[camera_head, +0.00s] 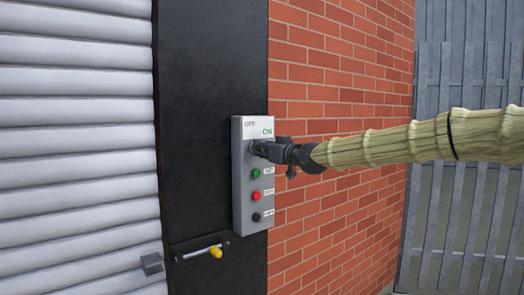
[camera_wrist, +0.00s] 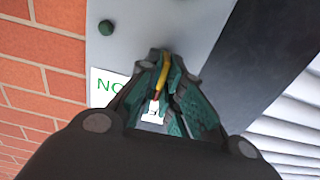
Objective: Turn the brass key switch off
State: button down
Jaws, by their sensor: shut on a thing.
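A grey control box (camera_head: 240,185) is mounted on a black post, with an OFF label (camera_head: 250,124) at upper left and a green ON label (camera_head: 267,132) to its right. My gripper (camera_head: 258,148) reaches in from the right to the upper part of the box. In the wrist view my gripper (camera_wrist: 160,88) is shut on the brass key (camera_wrist: 163,72), a thin yellow piece between the green-padded fingers. The fingers hide the switch body and most of the key, so I cannot tell which label it points to.
Below my gripper are a green button (camera_head: 256,173), a red button (camera_head: 255,196) and a black button (camera_head: 256,217). A white roller shutter (camera_head: 75,150) is left; a brick wall (camera_head: 330,215) is right.

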jog(key=shift+f, duration=0.3)
jog(key=c, duration=1.6)
grip_release()
jog(key=shift+r, duration=0.15)
jog(key=v, duration=1.2)
